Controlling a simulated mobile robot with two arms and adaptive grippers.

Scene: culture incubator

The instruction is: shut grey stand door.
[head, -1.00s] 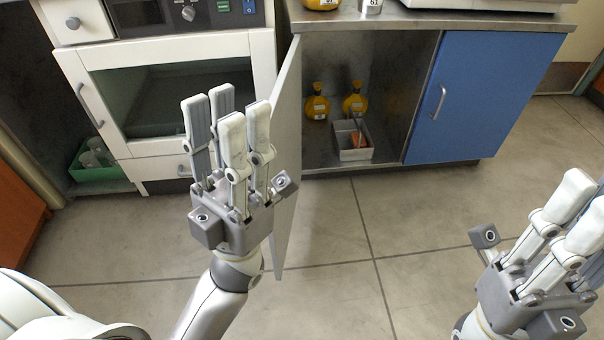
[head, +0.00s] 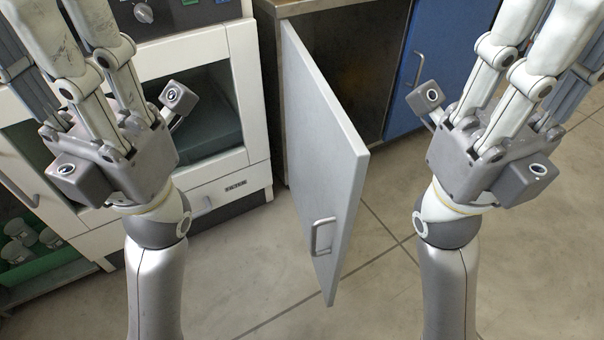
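The grey stand door (head: 328,165) stands wide open in the middle of the head view, swung out towards me, with its handle (head: 322,237) low on its face. The stand's cavity (head: 350,62) shows dark behind it. My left gripper (head: 60,40) is raised on the left, clear of the door, with its fingers extended and apart. My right gripper (head: 545,35) is raised on the right of the door, apart from it, with its fingers extended. Neither gripper shows anything held. Some fingertips are cut off by the top edge.
The blue door (head: 450,50) on the stand's right is shut. A white incubator cabinet (head: 240,90) stands left of the grey door. A green crate with several containers (head: 22,262) sits at the lower left. The tiled floor (head: 375,290) around the grey door is clear.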

